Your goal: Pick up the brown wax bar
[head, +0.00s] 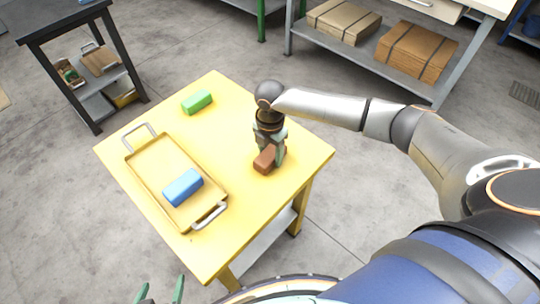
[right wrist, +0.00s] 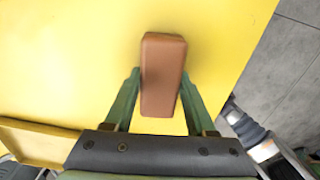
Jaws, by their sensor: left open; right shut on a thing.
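The brown wax bar (head: 264,161) is on the right part of the yellow table in the head view. It also shows in the right wrist view (right wrist: 162,75), between two green fingers. My right gripper (head: 270,155) points down at the bar and is shut on it, one finger on each side. The frames do not clearly show whether the bar is resting on the table or just above it. My left gripper (head: 160,294) is open and empty at the bottom edge of the head view, in front of the table.
A yellow tray (head: 148,165) with metal handles is on the left of the table (head: 225,240), holding a blue bar (head: 183,187). A green bar (head: 197,102) lies near the back edge. The table's middle is clear. A dark shelf stand (head: 75,30) and a rack with boxes stand behind.

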